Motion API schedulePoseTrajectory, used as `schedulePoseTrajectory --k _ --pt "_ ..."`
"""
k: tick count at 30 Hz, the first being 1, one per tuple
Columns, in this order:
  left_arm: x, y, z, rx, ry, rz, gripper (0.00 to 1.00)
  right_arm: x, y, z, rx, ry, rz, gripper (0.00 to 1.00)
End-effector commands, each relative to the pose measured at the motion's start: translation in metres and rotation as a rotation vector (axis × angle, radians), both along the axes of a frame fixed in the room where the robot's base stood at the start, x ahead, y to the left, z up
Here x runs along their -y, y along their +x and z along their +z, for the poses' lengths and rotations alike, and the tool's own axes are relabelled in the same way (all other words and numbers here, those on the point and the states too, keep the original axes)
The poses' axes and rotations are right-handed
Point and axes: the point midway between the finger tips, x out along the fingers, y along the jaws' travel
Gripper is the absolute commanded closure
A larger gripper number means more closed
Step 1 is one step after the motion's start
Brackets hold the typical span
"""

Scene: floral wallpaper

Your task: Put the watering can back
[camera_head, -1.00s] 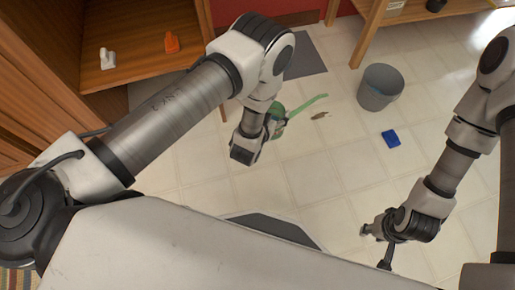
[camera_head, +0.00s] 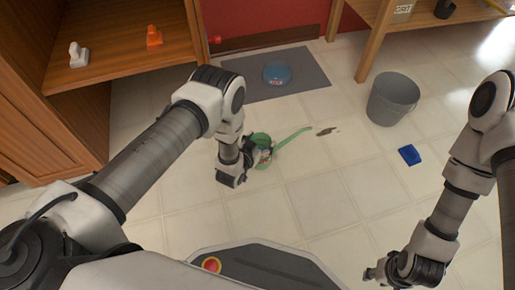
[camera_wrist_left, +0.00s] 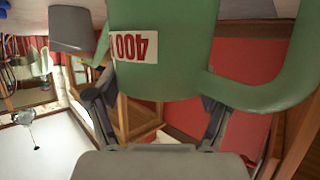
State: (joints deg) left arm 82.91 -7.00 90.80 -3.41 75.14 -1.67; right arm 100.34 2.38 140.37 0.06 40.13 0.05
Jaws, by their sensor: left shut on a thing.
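The green watering can (camera_head: 261,138) is in my left gripper (camera_head: 255,155), above the tiled floor in the head view. Its long spout points right, and the gripper hides part of its body. In the left wrist view the can (camera_wrist_left: 195,45) fills the top, with a white label showing red digits and a handle curving at right. The two fingers of the left gripper (camera_wrist_left: 158,108) stand on either side of the can. My right gripper (camera_head: 374,273) is at the lower right, apart from the can; its fingers are too small to read.
A grey bucket (camera_head: 392,99) and a blue object (camera_head: 409,155) are on the floor at right. A blue bowl (camera_head: 277,74) sits on a grey mat (camera_head: 235,88). A wooden shelf (camera_head: 120,62) holds white and orange objects. A dark patch (camera_head: 327,131) lies near the spout.

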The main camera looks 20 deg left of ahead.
Motion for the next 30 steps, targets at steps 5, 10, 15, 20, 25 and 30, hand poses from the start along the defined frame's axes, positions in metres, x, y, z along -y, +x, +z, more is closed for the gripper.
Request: schedulePoseTrajectory --k 5,10,15,20,25,30 --pt "-0.018 0.012 -0.007 0.002 -0.001 0.002 0.90 0.000 0.001 -0.014 0.003 0.000 -0.003 0.62" --pt "-0.015 0.011 -0.039 0.001 -0.001 -0.001 0.90 0.001 0.002 -0.040 0.005 -0.001 -0.008 0.62" --pt "-0.015 0.011 -0.035 0.001 -0.001 -0.001 0.90 0.001 0.003 -0.035 0.007 -0.001 -0.008 0.62" --pt "-0.015 0.011 -0.040 0.001 -0.001 -0.001 0.90 0.001 0.002 -0.038 0.007 -0.001 -0.008 0.62" --pt "-0.015 0.010 -0.038 0.000 0.000 -0.001 0.00 0.001 0.002 -0.037 0.006 -0.001 -0.008 0.62" --pt "-0.015 0.010 -0.038 0.000 0.000 -0.001 0.00 0.001 0.002 -0.037 0.006 -0.001 -0.008 0.62"
